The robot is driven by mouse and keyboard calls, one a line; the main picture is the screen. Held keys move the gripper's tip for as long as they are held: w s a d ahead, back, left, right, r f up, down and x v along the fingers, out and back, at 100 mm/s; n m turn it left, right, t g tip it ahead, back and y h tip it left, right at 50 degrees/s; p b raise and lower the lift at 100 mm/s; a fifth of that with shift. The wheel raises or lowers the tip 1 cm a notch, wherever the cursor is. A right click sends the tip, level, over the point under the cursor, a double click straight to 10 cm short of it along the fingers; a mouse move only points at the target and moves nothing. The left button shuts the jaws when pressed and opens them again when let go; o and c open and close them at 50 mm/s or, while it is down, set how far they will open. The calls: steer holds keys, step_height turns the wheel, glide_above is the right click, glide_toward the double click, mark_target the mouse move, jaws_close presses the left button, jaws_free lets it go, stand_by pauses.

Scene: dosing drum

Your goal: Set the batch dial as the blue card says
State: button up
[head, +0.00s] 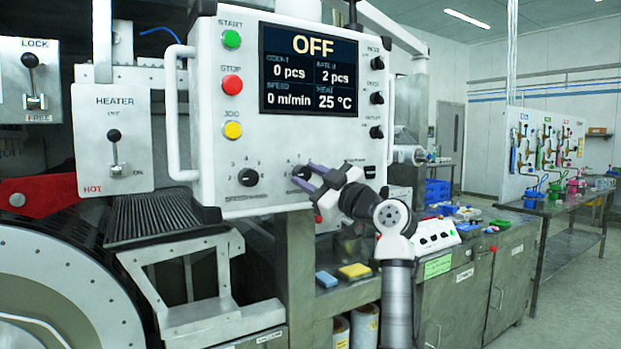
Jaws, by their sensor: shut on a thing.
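The control panel (205,120) fills the middle of the head view. Its screen (310,72) reads OFF, count 0 pcs, batch 2 pcs, speed 0 m/min, heat 25 °C. I cannot make out a blue card with readable writing.
Green start (232,39), red stop (232,85) and yellow jog (233,130) buttons line the panel's left side. Several black knobs (377,98) are at the right. Blue (326,280) and yellow (355,271) blocks lie on the ledge below. A heater lever (115,150) is further left.

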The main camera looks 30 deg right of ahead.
steer(key=o, duration=1)
steer(key=b+v, duration=0.4)
steer(key=v, duration=0.9)
steer(key=shift+s+f, duration=0.1)
steer(key=shift+s, duration=0.3)
